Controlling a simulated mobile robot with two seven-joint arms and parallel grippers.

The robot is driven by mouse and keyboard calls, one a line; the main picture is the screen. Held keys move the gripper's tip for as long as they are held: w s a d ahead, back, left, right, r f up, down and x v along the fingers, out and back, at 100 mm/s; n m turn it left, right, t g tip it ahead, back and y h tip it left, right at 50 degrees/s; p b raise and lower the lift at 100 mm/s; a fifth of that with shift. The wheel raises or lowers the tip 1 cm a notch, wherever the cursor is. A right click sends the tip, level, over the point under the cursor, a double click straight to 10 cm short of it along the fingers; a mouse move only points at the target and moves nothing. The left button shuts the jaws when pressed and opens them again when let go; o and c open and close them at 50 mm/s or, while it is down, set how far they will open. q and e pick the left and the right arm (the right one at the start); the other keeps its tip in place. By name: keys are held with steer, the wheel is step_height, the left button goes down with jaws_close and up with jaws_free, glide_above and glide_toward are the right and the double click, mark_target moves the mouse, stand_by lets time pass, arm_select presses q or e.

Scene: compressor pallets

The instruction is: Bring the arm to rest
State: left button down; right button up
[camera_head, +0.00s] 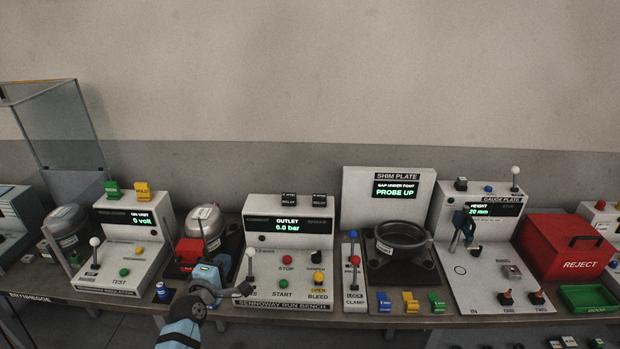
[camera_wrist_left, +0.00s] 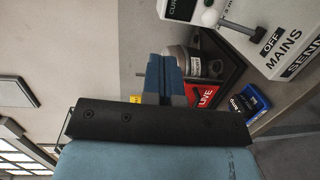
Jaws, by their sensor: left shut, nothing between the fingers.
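My left arm comes in from the bottom of the head view. Its gripper (camera_head: 243,289) is in front of the run bench (camera_head: 288,262), near the white-knobbed mains lever (camera_head: 250,262). In the left wrist view the two blue fingers (camera_wrist_left: 165,77) are together with nothing between them. Behind them are a grey compressor (camera_wrist_left: 205,62) and a red plate reading LINE (camera_wrist_left: 206,96). The lever with its OFF and MAINS labels (camera_wrist_left: 280,45) stands to their right. I cannot tell from these views whether the gripper touches the bench. My right gripper is not in view.
The test unit (camera_head: 133,245) is further left. The shim plate station (camera_head: 388,210), gauge plate station (camera_head: 490,225) and red reject box (camera_head: 572,247) line the right side. The wall above is bare.

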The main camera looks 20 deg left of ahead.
arm_select(q)
steer(key=s+d+f+m+g+h, duration=0.1)
steer(key=s+d+f+m+g, duration=0.1)
steer(key=s+d+f+m, duration=0.3)
steer(key=s+d+f+m+g+h, duration=0.2)
steer(key=s+d+f+m, duration=0.3)
steer(key=s, duration=0.8)
steer(key=s+d+f+m+g+h, duration=0.1)
steer(key=s+d+f+m+g, duration=0.1)
steer(key=s+d+f+m, duration=0.3)
steer(key=s+d+m, duration=0.3)
steer(key=s+m, duration=0.1)
steer(key=m, duration=0.3)
steer(key=shift+s+f, duration=0.4)
